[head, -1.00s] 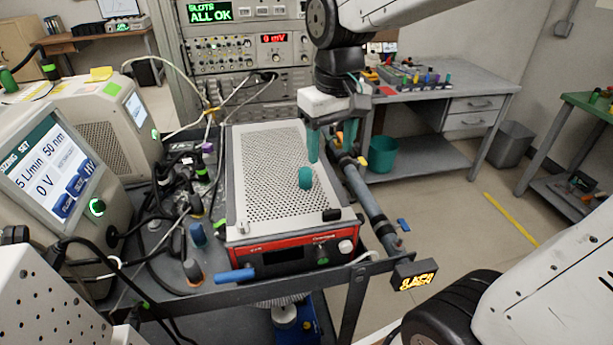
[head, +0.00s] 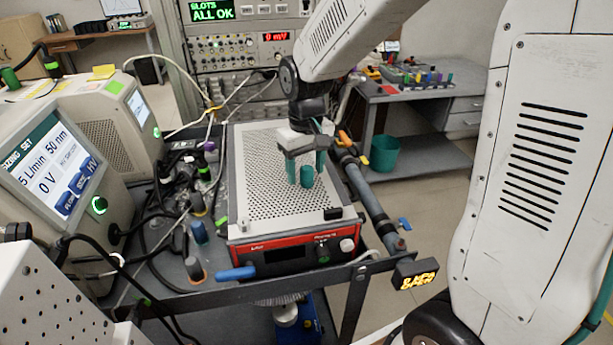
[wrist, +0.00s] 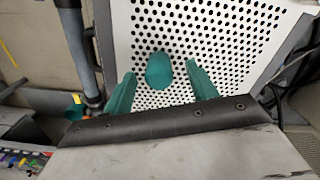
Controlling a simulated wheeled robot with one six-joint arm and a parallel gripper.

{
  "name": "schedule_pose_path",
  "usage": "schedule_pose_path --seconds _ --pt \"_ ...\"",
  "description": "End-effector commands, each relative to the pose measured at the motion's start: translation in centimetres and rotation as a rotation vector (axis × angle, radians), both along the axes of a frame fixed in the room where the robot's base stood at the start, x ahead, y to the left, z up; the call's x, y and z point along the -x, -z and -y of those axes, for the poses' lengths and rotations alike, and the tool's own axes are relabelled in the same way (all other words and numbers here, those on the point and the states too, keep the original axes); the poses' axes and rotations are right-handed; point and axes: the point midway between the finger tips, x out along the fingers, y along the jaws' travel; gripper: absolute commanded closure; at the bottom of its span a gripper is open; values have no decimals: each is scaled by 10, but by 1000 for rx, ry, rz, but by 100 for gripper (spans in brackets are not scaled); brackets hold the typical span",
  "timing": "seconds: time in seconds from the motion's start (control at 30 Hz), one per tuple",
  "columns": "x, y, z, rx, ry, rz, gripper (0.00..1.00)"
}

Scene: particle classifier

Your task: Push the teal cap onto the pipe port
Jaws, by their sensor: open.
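The teal cap (head: 307,177) stands on the perforated white top of the red-fronted instrument. My gripper (head: 306,172) is over that top, pointing down, with its two teal fingers apart. In the wrist view the cap (wrist: 159,71) lies between the fingertip lines of my gripper (wrist: 160,75), with gaps on both sides. I cannot tell how far the fingertips are above the top. The grey pipe (head: 372,206) runs along the right side of the cart, and its near end (head: 398,244) is by a blue valve handle. I cannot make out the port opening.
The red-fronted instrument (head: 290,252) sits on the cart. Left of it are cables, plugs and a blue-topped knob (head: 199,232). An amber-lit sign (head: 415,275) hangs at the cart's near right corner.

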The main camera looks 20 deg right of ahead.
Motion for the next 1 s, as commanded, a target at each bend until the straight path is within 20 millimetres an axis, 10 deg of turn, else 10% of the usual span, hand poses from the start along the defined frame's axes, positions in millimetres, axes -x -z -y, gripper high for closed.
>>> schedule_pose_path --seconds 0.27,0.43,1.0 --pt "0 3 0 0 0 0 45" --pt "0 3 0 0 0 0 90" --pt "0 -9 0 0 0 2 90"
